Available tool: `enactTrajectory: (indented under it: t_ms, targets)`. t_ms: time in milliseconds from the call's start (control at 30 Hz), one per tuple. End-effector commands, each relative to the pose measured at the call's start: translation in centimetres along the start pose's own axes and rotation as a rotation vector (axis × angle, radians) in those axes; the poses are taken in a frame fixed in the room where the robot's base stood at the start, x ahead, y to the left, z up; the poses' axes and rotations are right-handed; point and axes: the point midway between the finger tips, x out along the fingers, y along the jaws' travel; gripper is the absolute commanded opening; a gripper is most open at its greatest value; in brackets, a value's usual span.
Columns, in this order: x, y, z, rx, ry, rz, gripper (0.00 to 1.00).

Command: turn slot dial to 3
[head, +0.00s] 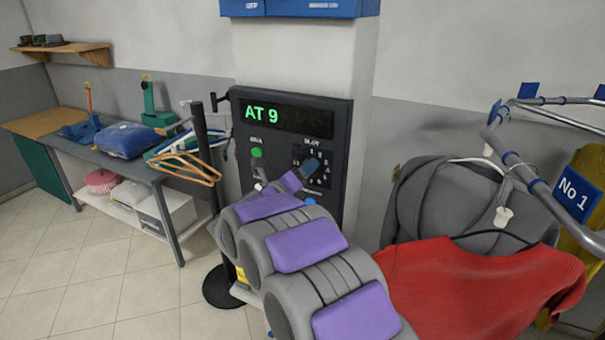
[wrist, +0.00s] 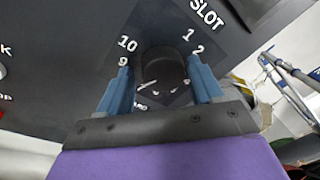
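The slot dial is a round black knob (wrist: 163,68) on a dark control panel (head: 340,135), with white numbers around it; 10, 9, 1 and 2 are readable in the wrist view. The panel's display (head: 285,117) reads "AT 9" in green. My gripper (wrist: 161,82) is in front of the dial, one blue finger on each side of the knob. The fingers are apart, with a gap seen at least on the left; I cannot tell whether the right one touches. The knob's pointer is not clear.
A green button (head: 257,153) is left of the dial. A black stand with hangers (head: 185,160) is left of the panel. At right, a rail (head: 515,160) carries a red garment (head: 480,285) and a grey one, close to my arm. Floor at left is clear.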

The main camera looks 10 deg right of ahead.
Motion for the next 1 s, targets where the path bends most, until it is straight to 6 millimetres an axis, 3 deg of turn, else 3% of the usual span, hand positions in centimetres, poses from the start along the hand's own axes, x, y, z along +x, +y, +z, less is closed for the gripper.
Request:
enactTrajectory:
  t_ms: [433,767,1000]
  targets:
    - [0.0,0.16,0.01,-0.001,0.0,0.002,0.23]
    - [0.02,0.3,-0.05,-0.048,-0.001,0.0,0.22]
    - [0.0,0.32,-0.07,-0.194,-0.011,-0.012,0.22]
